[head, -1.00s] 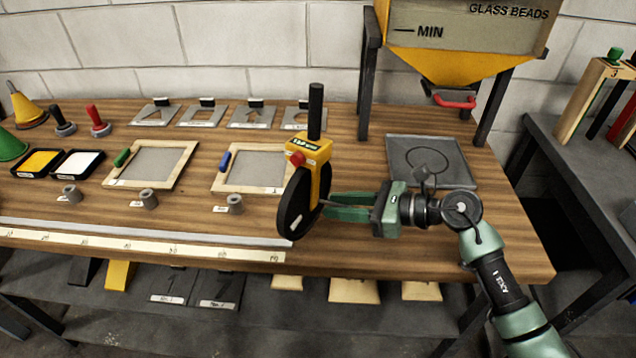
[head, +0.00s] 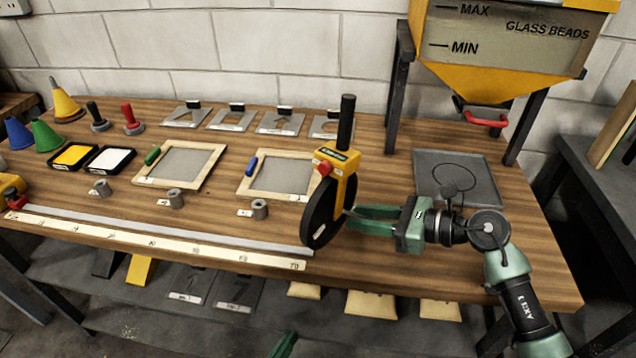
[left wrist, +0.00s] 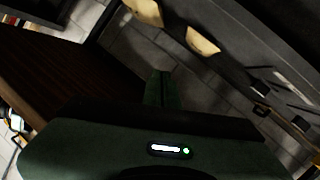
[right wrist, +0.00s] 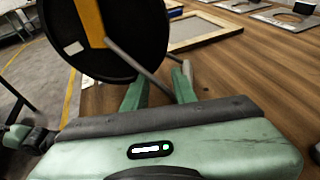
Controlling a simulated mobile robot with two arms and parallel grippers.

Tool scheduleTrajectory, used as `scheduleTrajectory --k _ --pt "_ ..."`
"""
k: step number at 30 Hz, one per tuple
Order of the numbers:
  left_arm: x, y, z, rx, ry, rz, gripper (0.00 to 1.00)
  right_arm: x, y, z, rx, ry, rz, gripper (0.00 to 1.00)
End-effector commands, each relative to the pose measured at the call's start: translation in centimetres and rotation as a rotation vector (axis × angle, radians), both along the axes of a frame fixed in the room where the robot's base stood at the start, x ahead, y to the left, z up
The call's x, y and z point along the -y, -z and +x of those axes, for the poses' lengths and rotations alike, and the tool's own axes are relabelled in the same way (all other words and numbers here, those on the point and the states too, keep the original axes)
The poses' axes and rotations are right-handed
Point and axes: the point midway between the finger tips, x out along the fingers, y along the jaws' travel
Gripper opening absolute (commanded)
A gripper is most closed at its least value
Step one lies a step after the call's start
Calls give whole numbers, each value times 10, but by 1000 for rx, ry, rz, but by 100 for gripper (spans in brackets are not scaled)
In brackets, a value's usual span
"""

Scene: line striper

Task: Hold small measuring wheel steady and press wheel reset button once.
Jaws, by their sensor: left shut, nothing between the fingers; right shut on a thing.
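The small measuring wheel (head: 322,212) stands upright near the front edge of the wooden table, with a black disc, yellow body and black handle. A red button (head: 323,168) sits on the left of its yellow body, beside a small display (head: 337,154). My right gripper (head: 352,217) is shut on the measuring wheel from the right. In the right wrist view, a grey rod (right wrist: 140,66) of it runs down to the fingers. My left gripper (head: 286,344) just shows at the bottom of the head view, below and in front of the table; its fingers are shut and empty.
Framed screens (head: 180,164), small grey cylinders (head: 259,209) and a long ruler strip (head: 160,241) lie left of the wheel. A dark tray (head: 455,178) and a glass-bead hopper (head: 500,50) stand right and behind. Below the table is a shelf with several items.

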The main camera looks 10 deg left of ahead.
Motion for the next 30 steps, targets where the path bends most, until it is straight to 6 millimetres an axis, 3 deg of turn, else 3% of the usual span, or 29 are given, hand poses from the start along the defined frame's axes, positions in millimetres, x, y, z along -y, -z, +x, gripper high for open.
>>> scheduleTrajectory --k 1,8,18,24,30 --pt "4 -26 4 53 0 -45 0 0 1 -1 -4 -1 0 5" --pt "18 -140 9 275 5 -274 0 0 1 -1 -4 -1 0 5" --pt "16 -306 -14 572 39 -620 0 0 1 -1 -4 -1 0 5" --pt "10 -377 -29 688 65 -743 0 0 1 -1 -4 -1 -1 4" --pt "6 -408 -37 738 78 -788 0 0 1 -1 -4 -1 -1 4"
